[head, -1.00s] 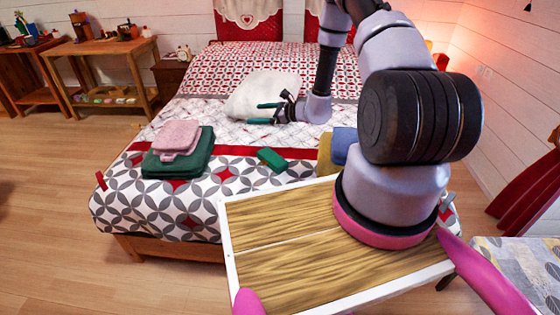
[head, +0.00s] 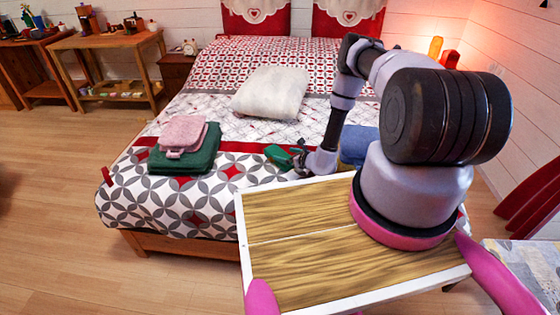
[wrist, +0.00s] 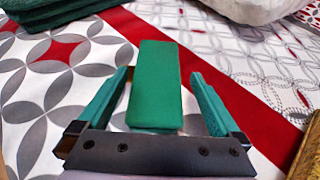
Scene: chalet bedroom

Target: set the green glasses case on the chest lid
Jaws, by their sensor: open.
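The green glasses case (head: 278,154) lies on the bed near its red stripe. In the wrist view the case (wrist: 155,82) lies lengthwise between the two teal fingers of my gripper (wrist: 160,75). The fingers are open, with a gap on each side of the case. In the head view my gripper (head: 291,157) is at the case and partly covers it. I cannot identify the chest lid with certainty; a grey-and-yellow patterned surface (head: 520,268) shows at the lower right edge.
A pink cloth (head: 183,133) on a dark green folded one (head: 185,160) lies left of the case. A white pillow (head: 270,92) lies behind, and a blue cloth (head: 357,145) lies right, behind my arm. Wooden floor (head: 70,230) is clear at left.

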